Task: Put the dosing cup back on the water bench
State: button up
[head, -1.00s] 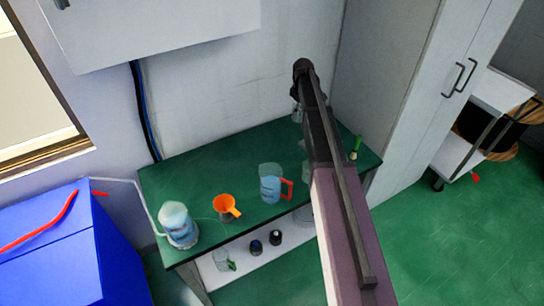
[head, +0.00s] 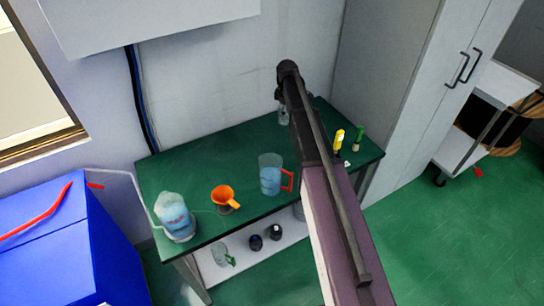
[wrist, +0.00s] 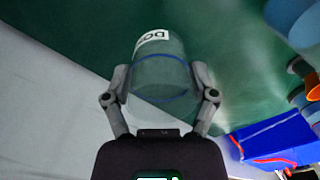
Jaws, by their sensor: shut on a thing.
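The dosing cup (wrist: 160,80) is a clear, round cup with a blue band and a white label with partly readable letters. My gripper (wrist: 159,92) is shut on it, one finger on each side. The green-topped water bench (head: 225,160) fills the background behind the cup in the wrist view. In the head view my arm covers most of the gripper; a small pale, clear patch shows below the arm's end, over the back of the bench near the wall. I cannot tell whether the cup touches the bench top.
A jug with a red handle (head: 270,180), an orange funnel (head: 224,195) and a clear container of blue liquid (head: 174,217) stand on the bench's front left. A yellow item (head: 339,140) and a green bottle (head: 358,138) stand at the right. The back left top is clear.

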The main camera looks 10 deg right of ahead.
jog(key=s+a+f+n+b, duration=0.2)
jog(key=a+f, duration=0.1)
jog(key=a, duration=0.2)
jog(key=shift+a+f+n+b, duration=0.25)
jog(key=shift+f+n+b, duration=0.05)
jog(key=shift+f, duration=0.05)
jog(key=shift+s, duration=0.1)
notch_tip(320, 180, down, 6)
jog(key=b, duration=0.6)
jog(key=shift+f, duration=0.15)
jog(key=shift+f+b, duration=1.9)
jog(key=shift+b, duration=0.15)
